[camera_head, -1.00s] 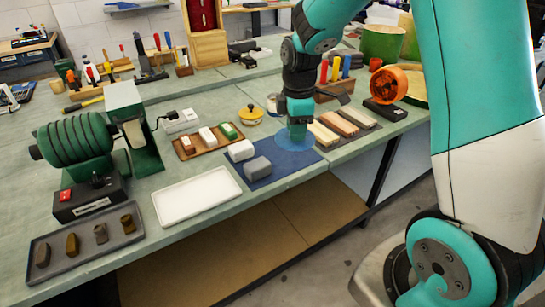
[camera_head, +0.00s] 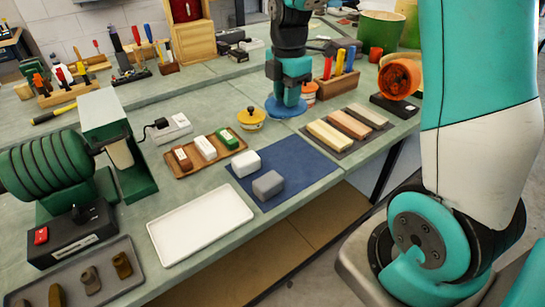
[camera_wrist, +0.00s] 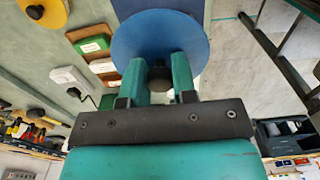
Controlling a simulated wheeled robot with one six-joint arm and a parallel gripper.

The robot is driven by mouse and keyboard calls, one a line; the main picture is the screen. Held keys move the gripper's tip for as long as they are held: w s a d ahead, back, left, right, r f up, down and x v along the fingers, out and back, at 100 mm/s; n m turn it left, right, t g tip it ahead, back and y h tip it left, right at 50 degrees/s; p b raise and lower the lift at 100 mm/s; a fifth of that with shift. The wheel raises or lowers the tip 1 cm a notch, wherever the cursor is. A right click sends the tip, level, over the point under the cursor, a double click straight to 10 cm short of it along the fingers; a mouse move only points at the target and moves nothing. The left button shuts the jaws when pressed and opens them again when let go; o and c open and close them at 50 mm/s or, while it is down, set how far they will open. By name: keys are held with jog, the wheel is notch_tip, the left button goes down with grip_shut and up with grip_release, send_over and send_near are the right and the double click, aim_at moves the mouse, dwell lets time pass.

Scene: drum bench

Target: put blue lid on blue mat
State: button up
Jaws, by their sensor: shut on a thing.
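The blue lid (camera_head: 272,108) is a round flat disc, held under my gripper (camera_head: 287,100) in the head view. In the wrist view my gripper (camera_wrist: 160,75) is shut on the dark knob of the blue lid (camera_wrist: 160,32), between its two fingers. The blue mat (camera_head: 310,162) lies flat near the bench's front edge. In the head view the lid shows just past the mat's far edge, apart from it in the picture; its height is hard to tell. A white block (camera_head: 246,163) and a grey block (camera_head: 267,185) sit on the mat's left part.
The mat's right part is clear. A white tray (camera_head: 200,224) lies left.

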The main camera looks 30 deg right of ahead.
aim_at(282, 166)
jog(key=shift+w+f, duration=0.25)
notch_tip(282, 166, down, 20)
jog(key=shift+r+p, duration=0.25)
jog(key=shift+p, duration=0.35)
jog(key=shift+f, duration=0.2)
jog(key=o, duration=0.9)
jog(key=shift+r, duration=0.1)
jog(key=shift+w, duration=0.1)
